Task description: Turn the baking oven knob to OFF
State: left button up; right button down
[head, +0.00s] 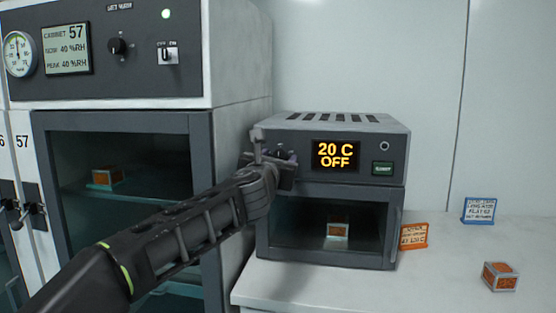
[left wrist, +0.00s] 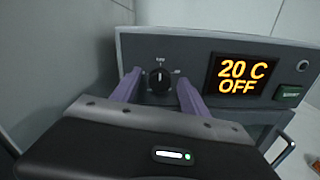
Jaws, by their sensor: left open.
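The baking oven (head: 345,124) stands on the white bench, with vents on top and a glass door below. Its display (head: 336,155) reads 20 C OFF. The round black knob (left wrist: 158,80) is on the panel left of the display, with a white pointer mark near its top. In the head view my left gripper (head: 268,153) is in front of the knob and mostly hides it. In the left wrist view the open gripper (left wrist: 158,90) has one purple finger on each side of the knob; I cannot tell whether they touch it. My right gripper is not in view.
A large dry cabinet (head: 110,65) stands close on the left. An orange-and-white cube (head: 337,230) shows behind the oven's glass. Another cube (head: 500,276), an orange sign (head: 413,237) and a blue sign (head: 479,210) stand on the bench at the right.

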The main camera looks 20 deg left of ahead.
pick_arm(q)
jog(key=s+b, duration=0.1)
jog(key=s, duration=0.6)
jog(key=shift+s+d, duration=0.2)
jog(key=shift+d, duration=0.05)
